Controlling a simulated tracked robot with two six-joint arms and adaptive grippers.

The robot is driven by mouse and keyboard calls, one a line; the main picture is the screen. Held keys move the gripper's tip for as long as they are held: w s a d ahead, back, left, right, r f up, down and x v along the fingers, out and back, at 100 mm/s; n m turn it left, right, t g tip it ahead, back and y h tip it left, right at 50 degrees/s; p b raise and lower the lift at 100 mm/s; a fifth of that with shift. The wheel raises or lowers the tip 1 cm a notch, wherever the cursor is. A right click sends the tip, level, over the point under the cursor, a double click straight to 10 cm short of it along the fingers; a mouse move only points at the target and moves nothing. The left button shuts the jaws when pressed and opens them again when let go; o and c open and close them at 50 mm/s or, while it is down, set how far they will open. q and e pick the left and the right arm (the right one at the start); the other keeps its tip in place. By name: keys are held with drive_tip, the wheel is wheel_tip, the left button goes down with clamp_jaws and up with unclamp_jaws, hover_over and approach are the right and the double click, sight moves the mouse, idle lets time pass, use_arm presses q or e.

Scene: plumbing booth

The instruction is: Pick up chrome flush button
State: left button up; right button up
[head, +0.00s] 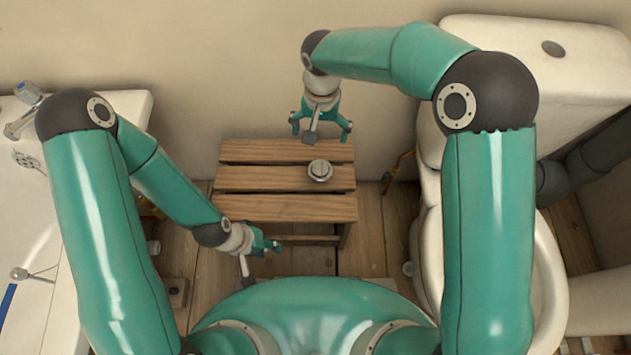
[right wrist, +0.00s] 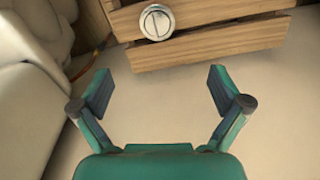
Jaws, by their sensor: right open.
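The chrome flush button (head: 320,170) is a small round silver piece with a line across its top. It sits on the middle slat of the wooden stool (head: 240,180), right of centre. It also shows in the right wrist view (right wrist: 157,21) near the top edge. My right gripper (head: 321,132) is above the stool's back edge, behind the button and apart from it. In the right wrist view its two fingers (right wrist: 161,92) are spread with nothing between them. My left gripper (head: 262,258) is low in front of the stool, left of centre; its jaw state is unclear.
A white toilet (head: 548,270) with its cistern (head: 590,65) stands at the right. A white basin (head: 30,240) with a tap (head: 22,115) is at the left. A wooden block (head: 173,292) lies on the plank floor. The rest of the stool top is clear.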

drive_tip(key=b, duration=0.3)
approach(320, 168)
drive_tip(key=f, duration=0.5)
drive_tip(key=shift+w+a, duration=0.2)
drive_tip(key=shift+a, duration=0.05)
drive_tip(key=shift+s+d+f+b, duration=0.1)
drive_tip(key=shift+f+b, duration=0.6)
drive_tip(key=shift+f, duration=0.65)
drive_tip(key=shift+s+d+f+b, duration=0.1)
drive_tip(key=shift+f+b, duration=0.55)
drive_tip(key=shift+f, duration=0.7)
drive_tip(key=c, duration=1.4)
wheel_tip(320, 168, up, 20)
drive_tip(key=p, duration=0.6)
